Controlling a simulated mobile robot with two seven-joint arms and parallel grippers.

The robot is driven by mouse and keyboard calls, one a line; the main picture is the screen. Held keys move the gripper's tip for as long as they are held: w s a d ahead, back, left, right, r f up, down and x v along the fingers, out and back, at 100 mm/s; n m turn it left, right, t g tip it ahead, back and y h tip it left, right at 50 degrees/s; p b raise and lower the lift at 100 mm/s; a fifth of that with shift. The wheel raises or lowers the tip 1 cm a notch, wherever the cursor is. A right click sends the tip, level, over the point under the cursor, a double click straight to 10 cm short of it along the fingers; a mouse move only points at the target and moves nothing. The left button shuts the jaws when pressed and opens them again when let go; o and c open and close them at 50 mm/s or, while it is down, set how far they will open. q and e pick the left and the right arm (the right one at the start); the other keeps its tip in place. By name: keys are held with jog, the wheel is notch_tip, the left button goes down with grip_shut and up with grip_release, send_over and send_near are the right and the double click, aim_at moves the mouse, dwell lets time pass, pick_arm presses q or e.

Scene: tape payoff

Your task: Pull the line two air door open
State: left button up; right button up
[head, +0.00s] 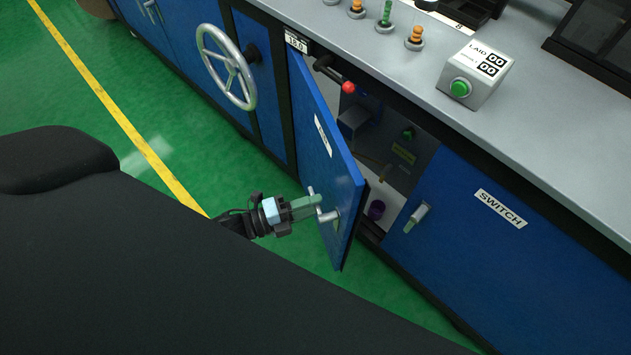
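The blue cabinet door (328,165) with a white label stands partly open in the head view, swung out from the cabinet front. Its label is too small to read. The silver door handle (328,216) is on its outer face near the free edge. My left gripper (308,206) is at this handle, with its greenish fingers closed around the handle's bar. Behind the door, the dark cabinet inside (405,140) shows a yellow label and small fittings. My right gripper is not in view.
A black lever with a red knob (348,87) juts out above the door opening. A handwheel (228,66) stands out to the left. The SWITCH door (470,225) at right is closed. Green floor (200,165) lies free left of the door.

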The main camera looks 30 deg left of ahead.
pick_arm(q)
jog(key=v, duration=0.6)
jog(key=shift+s+a, duration=0.1)
jog(key=shift+s, duration=0.05)
